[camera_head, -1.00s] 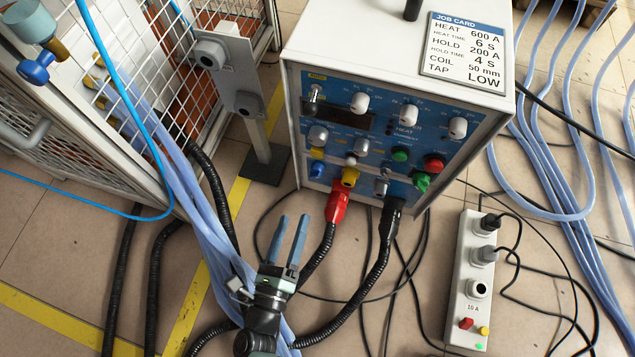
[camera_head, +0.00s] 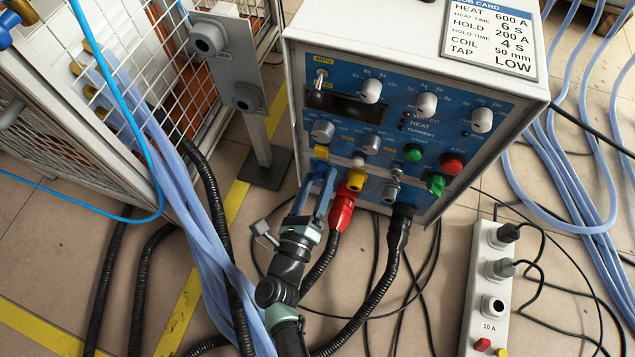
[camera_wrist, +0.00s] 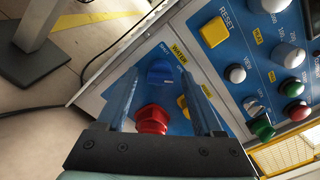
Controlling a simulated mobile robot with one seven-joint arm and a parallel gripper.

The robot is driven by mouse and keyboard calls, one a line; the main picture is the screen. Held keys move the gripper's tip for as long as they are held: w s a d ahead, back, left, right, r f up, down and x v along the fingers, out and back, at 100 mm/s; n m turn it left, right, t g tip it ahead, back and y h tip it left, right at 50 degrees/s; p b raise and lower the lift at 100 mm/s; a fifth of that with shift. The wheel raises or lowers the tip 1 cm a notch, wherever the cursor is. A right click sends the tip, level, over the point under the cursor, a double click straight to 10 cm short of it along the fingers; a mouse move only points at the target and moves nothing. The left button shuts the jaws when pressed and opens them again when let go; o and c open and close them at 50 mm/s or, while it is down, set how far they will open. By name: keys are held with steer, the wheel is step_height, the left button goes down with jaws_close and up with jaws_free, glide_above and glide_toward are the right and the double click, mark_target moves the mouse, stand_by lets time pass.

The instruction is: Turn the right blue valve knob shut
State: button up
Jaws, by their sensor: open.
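A blue knob (camera_wrist: 160,73) sits low on the blue heater panel beside a yellow WATER label. In the wrist view it lies between the fingertips of my gripper (camera_wrist: 159,80), with a gap showing on each side. In the head view my gripper (camera_head: 320,180) reaches up to the panel's lower left, and its fingers mostly hide the knob. The jaws are open. Contact with the knob cannot be made out. Another blue knob (camera_head: 5,38) shows at the far upper left edge, by the cage.
A black plug (camera_head: 399,218) is further right. Pale blue hoses (camera_head: 205,235) run on the left. A power strip (camera_head: 487,285) lies at right.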

steer(key=shift+w, duration=0.15)
jaws_close()
